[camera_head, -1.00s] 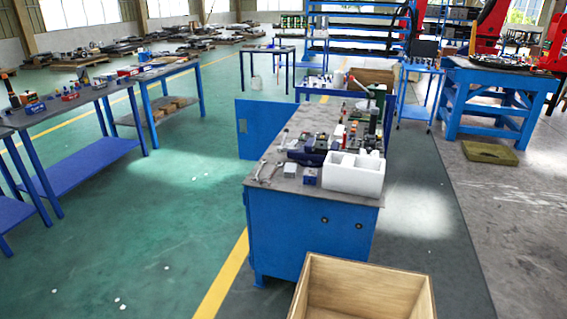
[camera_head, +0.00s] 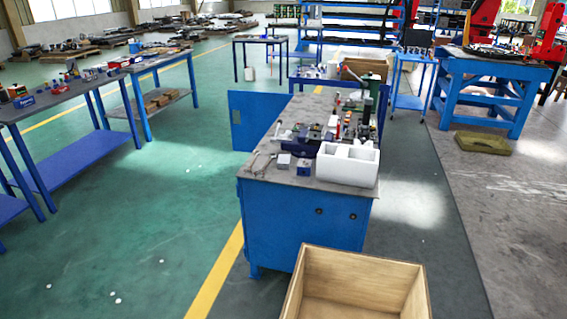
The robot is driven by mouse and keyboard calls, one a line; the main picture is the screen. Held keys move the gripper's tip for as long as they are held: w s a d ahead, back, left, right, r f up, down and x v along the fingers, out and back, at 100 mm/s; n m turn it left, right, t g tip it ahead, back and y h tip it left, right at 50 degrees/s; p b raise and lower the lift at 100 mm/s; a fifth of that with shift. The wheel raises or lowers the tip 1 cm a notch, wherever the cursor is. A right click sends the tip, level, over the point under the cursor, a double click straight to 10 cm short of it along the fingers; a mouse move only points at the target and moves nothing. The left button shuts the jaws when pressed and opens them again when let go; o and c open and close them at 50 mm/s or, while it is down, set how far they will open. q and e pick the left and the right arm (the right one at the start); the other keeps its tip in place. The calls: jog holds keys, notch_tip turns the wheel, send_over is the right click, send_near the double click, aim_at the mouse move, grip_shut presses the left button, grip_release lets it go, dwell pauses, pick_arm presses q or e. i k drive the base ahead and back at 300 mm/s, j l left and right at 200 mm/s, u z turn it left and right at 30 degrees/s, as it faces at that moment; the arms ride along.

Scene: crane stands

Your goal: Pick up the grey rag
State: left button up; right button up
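I cannot make out a grey rag anywhere in the camera_head view. Neither of my grippers is in view. The nearest work surface is a blue workbench (camera_head: 300,215) with a grey top in the middle of the picture. On its top are a white box with compartments (camera_head: 347,164), wrenches (camera_head: 258,163) at the left edge, small blue-and-white boxes (camera_head: 284,160) and a cluster of dark tools. Items behind the white box are partly hidden.
An open wooden crate (camera_head: 417,300) stands on the floor before the bench. Blue tables (camera_head: 60,103) with small parts line the left. A blue table (camera_head: 490,75) and an olive case (camera_head: 482,143) are at the right.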

aim_at(285, 161)
jog(key=i+j, duration=2.05)
jog(key=j, duration=0.2)
